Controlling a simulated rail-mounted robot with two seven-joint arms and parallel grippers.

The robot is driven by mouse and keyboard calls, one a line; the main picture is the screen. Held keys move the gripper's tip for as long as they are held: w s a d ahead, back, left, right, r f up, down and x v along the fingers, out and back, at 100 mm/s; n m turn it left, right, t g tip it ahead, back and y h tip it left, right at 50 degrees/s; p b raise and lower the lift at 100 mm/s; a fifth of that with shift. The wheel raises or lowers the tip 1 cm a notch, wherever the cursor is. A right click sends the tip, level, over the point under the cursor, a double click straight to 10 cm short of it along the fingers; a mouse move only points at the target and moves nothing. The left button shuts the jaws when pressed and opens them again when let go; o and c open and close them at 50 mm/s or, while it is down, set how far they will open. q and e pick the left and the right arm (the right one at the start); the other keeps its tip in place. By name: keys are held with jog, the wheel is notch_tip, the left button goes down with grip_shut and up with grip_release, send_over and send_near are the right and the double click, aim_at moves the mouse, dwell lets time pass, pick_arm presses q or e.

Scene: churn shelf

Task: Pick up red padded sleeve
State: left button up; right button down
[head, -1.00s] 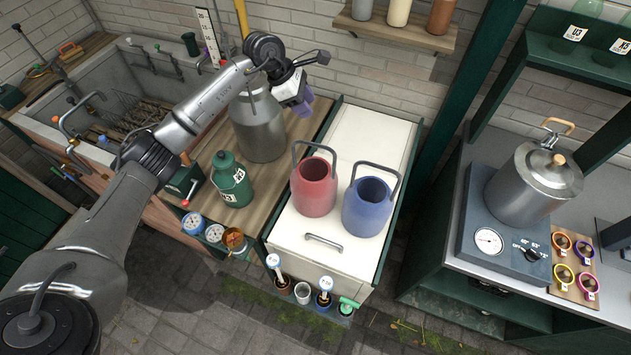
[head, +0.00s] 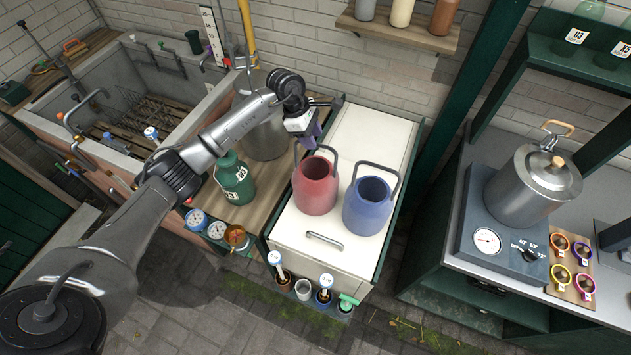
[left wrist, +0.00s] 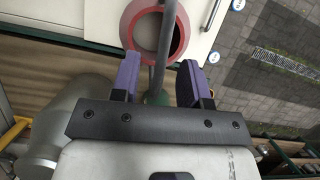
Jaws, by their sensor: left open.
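The red padded sleeve (head: 315,187) is a red cylinder with an open top and a dark grey arched handle. It stands upright on the white cabinet top, left of the blue padded sleeve (head: 368,206). My left gripper (head: 314,137) is open and empty, just behind and above the red sleeve. In the left wrist view the purple fingers of the gripper (left wrist: 161,82) are spread, with the handle running between them. The rim of the red sleeve (left wrist: 181,38) shows beyond the fingertips. I cannot tell whether a finger touches the handle. My right gripper is not in view.
The white cabinet (head: 369,142) has bare top behind the sleeves. A grey metal can (head: 266,137) and a green can (head: 233,180) stand left, near my left arm. A metal pot (head: 535,187) stands on the right counter. A wall shelf (head: 398,28) holds bottles above.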

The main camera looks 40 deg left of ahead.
pick_arm(q)
jog(key=p+x, duration=0.1)
jog(key=x, duration=0.3)
jog(key=shift+s+d, duration=0.1)
jog(key=shift+d+f+p, duration=0.1)
jog(key=shift+f+p, duration=0.25)
jog(key=shift+f, duration=0.25)
grip_shut()
jog(key=shift+r, duration=0.1)
